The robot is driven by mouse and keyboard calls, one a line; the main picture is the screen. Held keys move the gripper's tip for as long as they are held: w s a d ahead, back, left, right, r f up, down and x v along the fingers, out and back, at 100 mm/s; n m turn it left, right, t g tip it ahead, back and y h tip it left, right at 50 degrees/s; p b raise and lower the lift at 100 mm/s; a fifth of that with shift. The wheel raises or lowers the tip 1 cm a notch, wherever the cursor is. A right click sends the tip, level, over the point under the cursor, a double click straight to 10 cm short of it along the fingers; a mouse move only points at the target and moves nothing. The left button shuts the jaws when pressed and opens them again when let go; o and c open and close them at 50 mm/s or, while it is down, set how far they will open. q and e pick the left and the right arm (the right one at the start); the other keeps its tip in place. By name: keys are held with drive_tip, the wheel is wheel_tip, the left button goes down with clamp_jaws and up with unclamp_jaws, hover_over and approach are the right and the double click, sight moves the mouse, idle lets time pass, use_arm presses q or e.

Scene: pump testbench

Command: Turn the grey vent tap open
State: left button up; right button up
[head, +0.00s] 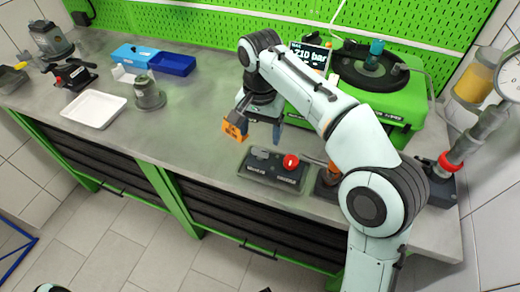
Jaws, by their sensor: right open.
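The grey vent tap cannot be made out for certain. My right arm covers part of the green pump unit (410,112) and the area in front of it. The pump unit stands right of the gripper and has a display (309,57) reading about 710 bar.
A dark control box with a red knob (291,161) lies near the bench's front edge, below right of the gripper. A white tray (95,109), a grey metal part (148,95) and a blue bin (172,64) stand left. A gauge (509,78) is far right. Bench (195,110) left of the gripper is clear.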

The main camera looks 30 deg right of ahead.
sight(260, 151)
wheel_tip(260, 151, down, 7)
drive_tip(key=shift+r+b, duration=0.15)
drive_tip(key=shift+b, duration=0.7)
drive_tip(key=c, duration=1.1)
drive_tip(key=shift+o, duration=0.3)
